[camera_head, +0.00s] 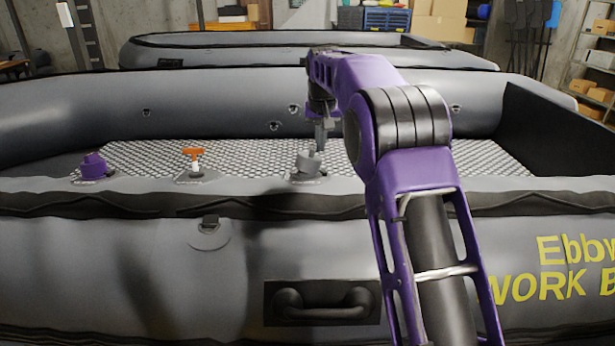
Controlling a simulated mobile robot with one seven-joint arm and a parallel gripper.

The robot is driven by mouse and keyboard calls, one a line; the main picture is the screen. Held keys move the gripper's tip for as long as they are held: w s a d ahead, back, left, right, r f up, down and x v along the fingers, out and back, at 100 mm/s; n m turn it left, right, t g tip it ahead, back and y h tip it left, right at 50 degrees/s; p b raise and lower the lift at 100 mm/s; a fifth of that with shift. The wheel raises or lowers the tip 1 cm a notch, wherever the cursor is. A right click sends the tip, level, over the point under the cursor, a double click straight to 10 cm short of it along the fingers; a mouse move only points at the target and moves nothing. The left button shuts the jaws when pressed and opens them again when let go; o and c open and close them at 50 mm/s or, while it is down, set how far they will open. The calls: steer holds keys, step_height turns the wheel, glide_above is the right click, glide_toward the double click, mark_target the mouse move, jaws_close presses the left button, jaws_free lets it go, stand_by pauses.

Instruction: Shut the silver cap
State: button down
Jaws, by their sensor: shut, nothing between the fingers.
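The silver cap (308,162) is a grey, round piece on a valve fitting on the near tube of the grey inflatable boat (150,240). It looks raised and tilted above its base; the exact angle is hard to tell at this size. My gripper (320,148) points down from my purple arm, right at the cap's upper right side. The fingers are small in view and look shut with nothing between them. I cannot tell whether they touch the cap.
An orange-topped valve (193,157) and a purple cap (94,166) stand further left along the same tube. A black handle (322,304) is on the boat's near side. A second boat (270,50), shelves and boxes are behind. The textured floor (240,158) inside the boat is clear.

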mark_target(306, 154)
steer(key=shift+a+f, duration=0.25)
steer(key=shift+a, duration=0.75)
steer(key=shift+s+a+f, duration=0.35)
steer(key=shift+a+f, duration=0.25)
steer(key=shift+a, duration=0.25)
steer(key=r, duration=0.6)
steer(key=shift+a+r, duration=0.2)
steer(key=shift+a, duration=0.2)
steer(key=shift+w+d+r, duration=0.2)
steer(key=shift+w, duration=0.05)
steer(key=shift+d+r, duration=0.15)
steer(key=shift+r, duration=0.2)
steer(key=shift+d, duration=0.1)
